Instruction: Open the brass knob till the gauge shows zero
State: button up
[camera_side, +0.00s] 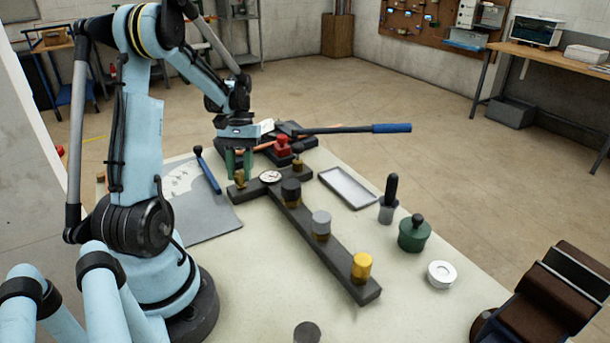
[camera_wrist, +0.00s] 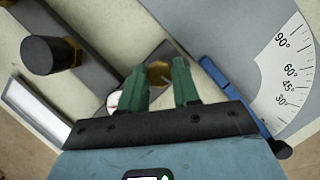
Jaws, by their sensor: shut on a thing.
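The brass knob (camera_side: 240,179) sits at the left end of the short arm of a dark T-shaped bar. My gripper (camera_side: 239,173), with green fingers, reaches down over it and is shut on it. In the wrist view the brass knob (camera_wrist: 160,73) lies between the two fingertips of my gripper (camera_wrist: 159,75), which hide its sides. The round white gauge (camera_side: 271,176) is on the bar just right of the knob; its needle is too small to read. In the wrist view the gauge (camera_wrist: 113,101) is mostly hidden behind the left finger.
Black (camera_side: 291,191), grey (camera_side: 321,224) and yellow (camera_side: 361,266) capped posts stand along the bar (camera_side: 340,261). A blue-handled tool (camera_side: 207,171) lies on a grey sheet with an angle scale (camera_wrist: 285,75). A shallow tray (camera_side: 348,188) and a green pot (camera_side: 413,237) are to the right.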

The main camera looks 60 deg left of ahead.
jog(key=o, duration=1)
jog(key=shift+o, duration=0.2)
jog(key=shift+r, duration=0.1)
jog(key=v, duration=1.2)
jog(key=shift+d, duration=0.1)
jog(key=w+d+m+t+y, duration=0.1)
jog(key=d+m+t, duration=0.2)
jog(key=d, duration=0.6)
jog(key=w+d+f+m+t+y, duration=0.1)
jog(key=d+m+t, duration=0.2)
jog(key=d, duration=0.7)
jog(key=w+d+f+m+t+y, duration=0.1)
jog(key=d+m+t, duration=0.2)
jog(key=d, duration=0.7)
jog(key=shift+w+f+m+t+y, duration=0.1)
jog(key=shift+w+m+t+y, duration=0.25)
jog(key=shift+m, duration=0.65)
